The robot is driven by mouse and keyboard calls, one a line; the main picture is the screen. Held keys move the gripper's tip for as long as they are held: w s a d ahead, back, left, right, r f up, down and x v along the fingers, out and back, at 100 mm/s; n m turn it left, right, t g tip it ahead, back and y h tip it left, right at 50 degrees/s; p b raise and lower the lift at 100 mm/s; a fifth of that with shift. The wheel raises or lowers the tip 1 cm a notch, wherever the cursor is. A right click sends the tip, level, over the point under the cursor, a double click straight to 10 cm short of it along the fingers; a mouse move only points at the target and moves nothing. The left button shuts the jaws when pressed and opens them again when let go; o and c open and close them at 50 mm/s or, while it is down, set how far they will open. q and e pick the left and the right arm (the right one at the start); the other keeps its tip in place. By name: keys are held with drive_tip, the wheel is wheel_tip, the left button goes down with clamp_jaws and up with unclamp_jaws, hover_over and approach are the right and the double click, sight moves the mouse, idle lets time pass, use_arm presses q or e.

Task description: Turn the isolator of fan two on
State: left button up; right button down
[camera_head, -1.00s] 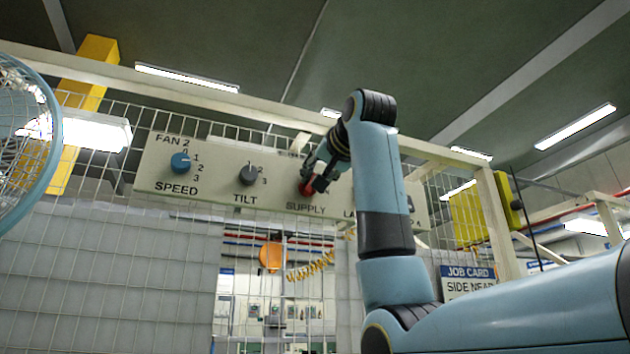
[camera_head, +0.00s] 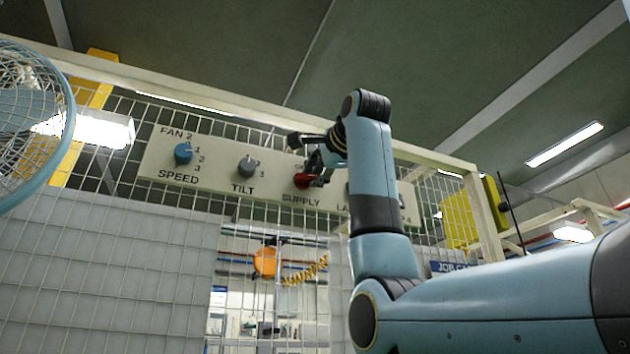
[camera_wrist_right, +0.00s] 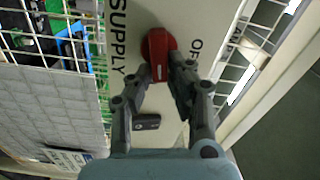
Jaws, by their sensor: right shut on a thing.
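The panel (camera_head: 215,187) marked FAN 2 is fixed to the mesh, with a blue SPEED knob (camera_head: 183,153), a grey TILT knob (camera_head: 246,167) and a red SUPPLY knob (camera_head: 302,179). My right gripper (camera_head: 314,172) is at the red knob, its fingers partly covering it. In the right wrist view the red knob (camera_wrist_right: 158,50) lies between the fingertips (camera_wrist_right: 159,74), and the gripper is shut on it. The letters OF show beside the knob; the rest of that marking is hidden. My left gripper is not in view.
A fan in a blue cage (camera_head: 35,125) stands at the left. The right part of the panel is hidden behind my right arm. Wire mesh (camera_head: 120,260) surrounds the panel, and an orange reel (camera_head: 265,261) hangs behind it.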

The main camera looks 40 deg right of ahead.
drive_tip(key=shift+f+m+b, duration=0.3)
drive_tip(key=shift+m+b, duration=0.3)
drive_tip(key=shift+m, duration=0.6)
drive_tip(key=c, duration=1.3)
unclamp_jaws()
drive_tip(key=v, duration=1.2)
drive_tip(key=shift+r, duration=0.1)
drive_tip(key=shift+w, duration=0.15)
